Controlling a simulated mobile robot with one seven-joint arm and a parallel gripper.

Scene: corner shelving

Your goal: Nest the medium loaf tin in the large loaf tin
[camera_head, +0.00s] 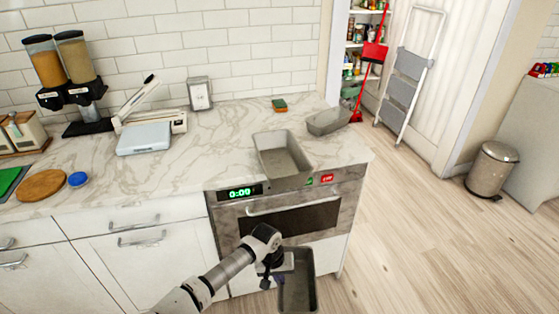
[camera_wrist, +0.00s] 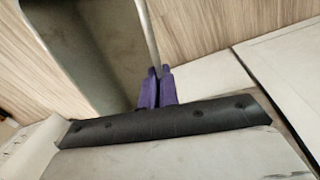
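My gripper (camera_head: 278,277) is in front of the oven, below counter height. In the wrist view its purple fingers (camera_wrist: 156,88) are closed on the rim of a dark grey loaf tin, which looks like the medium loaf tin (camera_head: 298,283). The tin hangs clear of the counter, and its open inside shows in the wrist view (camera_wrist: 108,45). A wider grey tin, seemingly the large loaf tin (camera_head: 283,155), stands open and looks empty on the counter near the front edge, above the oven.
A smaller grey tin (camera_head: 328,121) stands behind and right of the large one. A sponge (camera_head: 279,105) lies further back. The oven front (camera_head: 290,218) is close to my gripper. A white scale (camera_head: 145,138) is left, with clear counter between.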

